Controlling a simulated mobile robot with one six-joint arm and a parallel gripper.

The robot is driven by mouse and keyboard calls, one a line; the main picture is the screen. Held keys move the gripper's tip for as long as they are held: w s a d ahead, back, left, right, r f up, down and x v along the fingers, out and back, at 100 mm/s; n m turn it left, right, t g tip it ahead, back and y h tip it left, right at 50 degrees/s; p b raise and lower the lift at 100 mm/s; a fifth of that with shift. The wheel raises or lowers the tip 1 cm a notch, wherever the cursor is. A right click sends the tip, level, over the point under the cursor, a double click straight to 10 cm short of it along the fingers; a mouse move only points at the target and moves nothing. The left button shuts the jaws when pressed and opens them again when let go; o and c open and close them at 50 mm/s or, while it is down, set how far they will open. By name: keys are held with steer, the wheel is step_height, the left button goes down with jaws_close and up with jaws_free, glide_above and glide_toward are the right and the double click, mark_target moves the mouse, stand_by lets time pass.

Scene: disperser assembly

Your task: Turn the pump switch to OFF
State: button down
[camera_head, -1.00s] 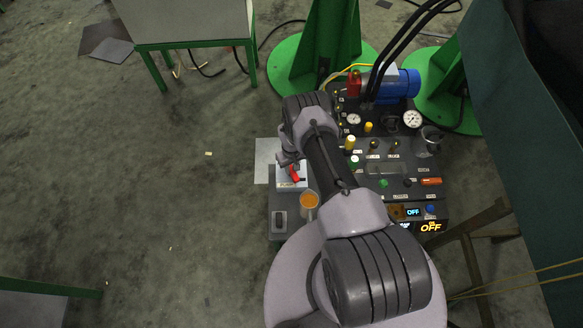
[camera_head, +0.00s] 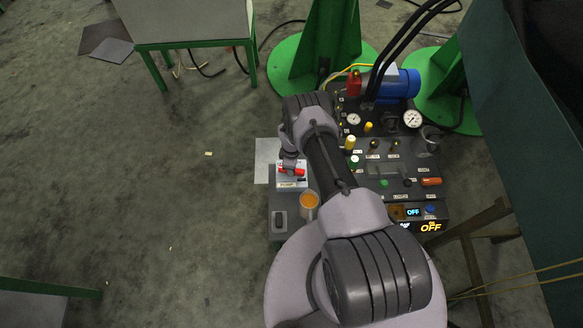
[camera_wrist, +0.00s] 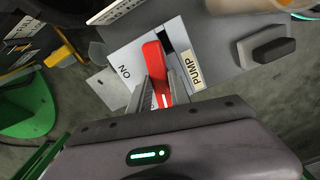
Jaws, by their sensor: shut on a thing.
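The pump switch has a red handle (camera_head: 293,171) on a white plate (camera_head: 291,184) on the left side of the dark machine. In the wrist view the red handle (camera_wrist: 155,65) stands between my gripper's fingers (camera_wrist: 163,92), which are shut on it. An ON label (camera_wrist: 124,72) is on the white plate at the handle's left, and a PUMP label (camera_wrist: 196,70) is at its right. No OFF label by the switch shows. In the head view my gripper (camera_head: 291,162) is over the switch and partly hides it.
An orange-topped cup (camera_head: 309,200) stands close to the switch, with a dark rocker (camera_head: 279,221) at the lower left. The control panel (camera_head: 385,170) carries gauges, knobs and lit OFF displays (camera_head: 431,227). A blue motor (camera_head: 398,86) sits behind. Open floor lies to the left.

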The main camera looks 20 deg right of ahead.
steer(key=shift+n, duration=1.3)
steer(key=c, duration=1.2)
jaws_free()
step_height(320, 180, up, 17)
steer(key=p, duration=0.8)
steer(key=shift+r, duration=0.2)
